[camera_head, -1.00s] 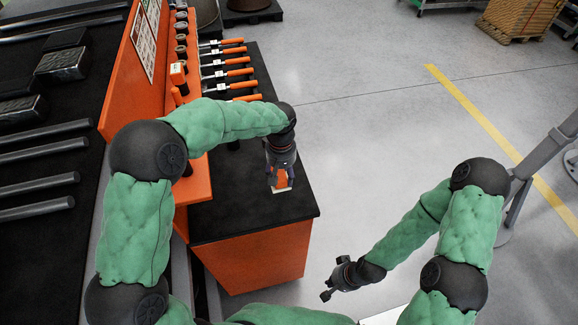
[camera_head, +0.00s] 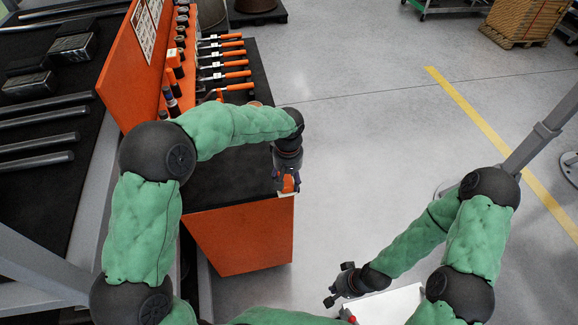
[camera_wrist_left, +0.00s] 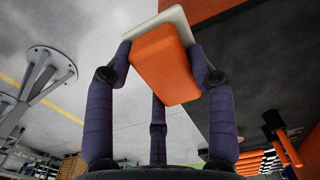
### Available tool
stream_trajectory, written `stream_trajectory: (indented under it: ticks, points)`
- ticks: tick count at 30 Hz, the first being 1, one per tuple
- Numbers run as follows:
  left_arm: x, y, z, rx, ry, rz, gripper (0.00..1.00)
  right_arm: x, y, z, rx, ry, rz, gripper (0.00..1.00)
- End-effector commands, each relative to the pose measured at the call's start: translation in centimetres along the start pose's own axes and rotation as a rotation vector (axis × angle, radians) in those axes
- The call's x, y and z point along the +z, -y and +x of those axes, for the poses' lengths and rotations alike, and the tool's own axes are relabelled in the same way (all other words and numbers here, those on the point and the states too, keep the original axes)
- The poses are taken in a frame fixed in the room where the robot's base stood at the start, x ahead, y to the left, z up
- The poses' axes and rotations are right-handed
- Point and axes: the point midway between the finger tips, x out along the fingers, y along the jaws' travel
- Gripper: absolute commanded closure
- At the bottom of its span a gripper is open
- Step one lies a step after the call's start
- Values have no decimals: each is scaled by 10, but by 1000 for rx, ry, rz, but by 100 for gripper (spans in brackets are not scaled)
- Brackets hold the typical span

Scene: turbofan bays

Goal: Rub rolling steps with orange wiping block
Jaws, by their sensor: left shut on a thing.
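The orange wiping block (camera_head: 289,184) is in my left gripper (camera_head: 287,178), over the front right corner of the black-topped bench. In the left wrist view the orange block (camera_wrist_left: 165,65) has a pale pad on its far face, and the dark fingers close around it. My right gripper (camera_head: 336,287) is open and empty, low over the floor at the bottom right. I cannot identify the rolling steps with certainty; a white flat surface (camera_head: 390,305) shows partly beside my right arm.
The orange bench (camera_head: 245,240) holds a row of orange-handled tools (camera_head: 226,64) at its far end. An orange panel (camera_head: 128,72) stands to its left. A grey frame (camera_head: 35,262) crosses the lower left. A grey stand (camera_head: 540,135) is at right. Floor between is clear.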

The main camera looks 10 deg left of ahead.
Motion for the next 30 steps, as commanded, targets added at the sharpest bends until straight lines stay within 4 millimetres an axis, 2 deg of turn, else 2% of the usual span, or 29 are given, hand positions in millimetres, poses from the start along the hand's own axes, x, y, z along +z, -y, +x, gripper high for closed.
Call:
stream_trajectory:
  ticks: [8,14,18,24,30]
  points:
    - [7,14,24,-2,3,40,71,0,0,0,0,0,0,100]
    - [15,28,50,-3,5,87,71,0,0,0,0,0,0,100]
    - [22,40,74,-3,6,129,71,0,0,0,0,0,0,100]
    - [37,69,127,-3,9,223,71,0,0,0,0,0,0,100]
    - [48,91,169,-1,6,301,71,0,0,0,0,0,0,100]
